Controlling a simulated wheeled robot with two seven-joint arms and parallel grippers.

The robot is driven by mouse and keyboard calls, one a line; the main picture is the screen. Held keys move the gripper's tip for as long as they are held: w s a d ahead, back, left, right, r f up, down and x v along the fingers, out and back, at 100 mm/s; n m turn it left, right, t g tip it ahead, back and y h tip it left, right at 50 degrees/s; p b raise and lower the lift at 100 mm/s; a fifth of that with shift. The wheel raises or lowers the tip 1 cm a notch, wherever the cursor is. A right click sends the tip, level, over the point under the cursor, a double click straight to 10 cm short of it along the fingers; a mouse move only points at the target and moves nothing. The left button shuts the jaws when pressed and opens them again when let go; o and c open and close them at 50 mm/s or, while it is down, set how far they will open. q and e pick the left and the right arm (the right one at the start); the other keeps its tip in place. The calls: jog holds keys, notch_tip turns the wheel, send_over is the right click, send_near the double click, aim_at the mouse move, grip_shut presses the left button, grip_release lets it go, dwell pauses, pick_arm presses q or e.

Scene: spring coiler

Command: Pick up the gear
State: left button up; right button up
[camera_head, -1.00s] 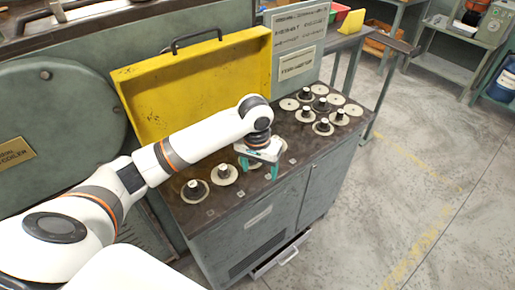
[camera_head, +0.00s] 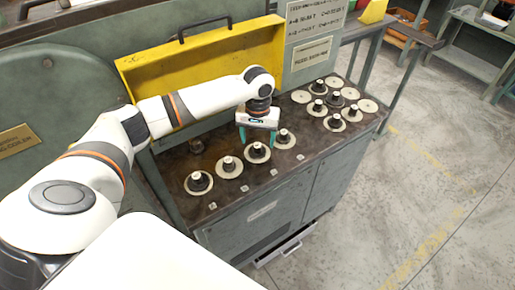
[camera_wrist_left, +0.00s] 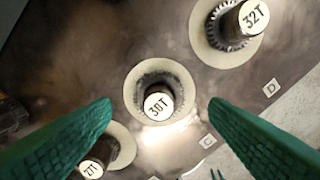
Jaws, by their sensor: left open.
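A row of pale discs with dark, white-topped gear hubs stands along the bench front. The gear marked 30T (camera_wrist_left: 158,100), by label C, is the third in that row (camera_head: 257,153). My left gripper (camera_head: 257,143) is open and points down above it, with nothing held. In the left wrist view its green fingers (camera_wrist_left: 158,108) lie on either side of the 30T gear, apart from it. The 32T gear (camera_wrist_left: 240,28) is at the upper right. Another gear (camera_wrist_left: 97,158) is partly hidden by the left-hand finger. My right gripper is not in view.
The dark bench top (camera_head: 232,201) also holds several discs and gears at its right end (camera_head: 333,122). A yellow panel (camera_head: 205,55) rises behind the bench. A dark fitting (camera_head: 196,146) stands behind the row. Open floor lies to the right.

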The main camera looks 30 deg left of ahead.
aim_at(257, 145)
pick_arm(q)
jog(key=shift+f, duration=1.85)
jog(key=c, duration=1.2)
jog(key=shift+r, duration=0.1)
jog(key=shift+c, duration=0.2)
notch_tip(257, 145, up, 9)
jog(key=shift+r, duration=0.2)
notch_tip(257, 145, up, 3)
jog(key=p, duration=0.3)
